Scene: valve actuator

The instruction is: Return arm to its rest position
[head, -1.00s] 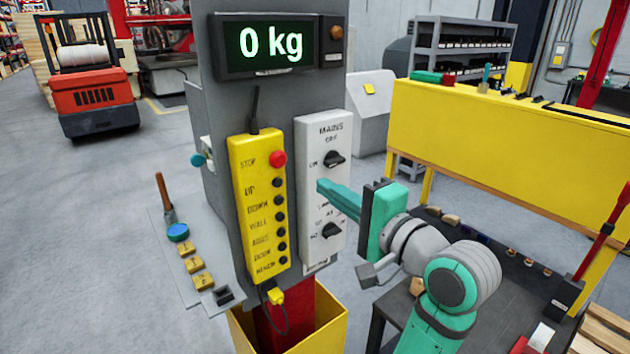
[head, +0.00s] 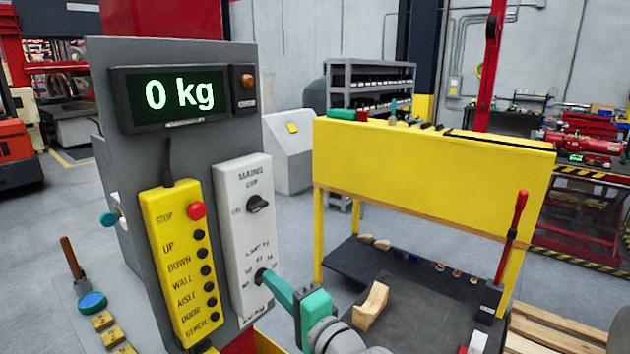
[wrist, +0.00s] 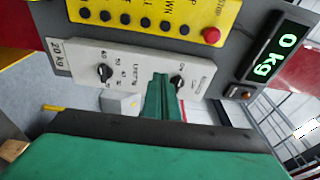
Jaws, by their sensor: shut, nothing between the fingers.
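My gripper (head: 266,279) is teal with its fingers shut together and empty. In the head view it is low in the picture, its tips over the lower knob of the white MAINS control panel (head: 247,230). In the wrist view the shut fingers (wrist: 161,85) point at the same panel (wrist: 130,68), between its lower knob (wrist: 103,73) and its upper knob (wrist: 177,83). I cannot tell whether the tips touch the panel. The upper knob also shows clear of the fingers in the head view (head: 257,204). Most of my arm is out of the picture.
A yellow button pendant (head: 180,262) hangs left of the panel on a grey column with a 0 kg display (head: 178,96). A yellow-backed workbench (head: 430,180) stands right, with a wooden block (head: 370,305) and a red-handled lever (head: 512,235). Open floor lies between column and bench.

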